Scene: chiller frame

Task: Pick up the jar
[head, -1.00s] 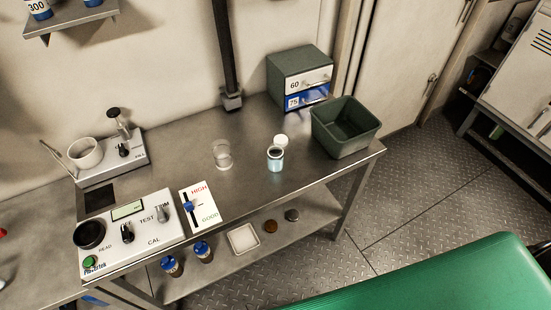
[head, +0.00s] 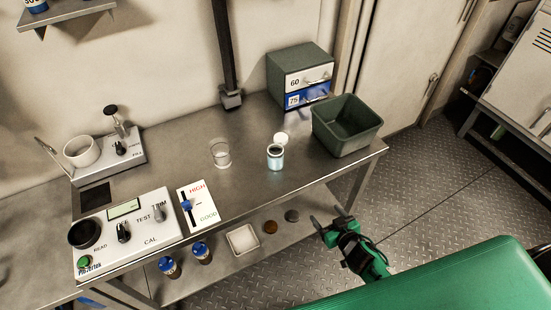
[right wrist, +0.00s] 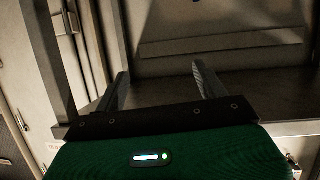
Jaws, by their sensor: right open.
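A small light-blue jar (head: 275,158) with a dark open mouth stands upright on the steel bench (head: 255,195), right of its middle. A white round lid (head: 281,139) lies just behind it. A clear glass (head: 220,152) stands to the jar's left. My right gripper (head: 329,224) is in front of the bench and below its top, to the right of and nearer than the jar, touching nothing. Its two fingers also show spread and empty in the right wrist view (right wrist: 160,85). The jar does not show in the right wrist view. My left gripper is out of view.
A dark green bin (head: 346,125) stands at the bench's right end, beside a drawer box (head: 300,75). A meter panel (head: 125,232) and slider card (head: 197,204) fill the left. A lower shelf holds blue-capped bottles (head: 168,265) and a white tray (head: 243,240).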

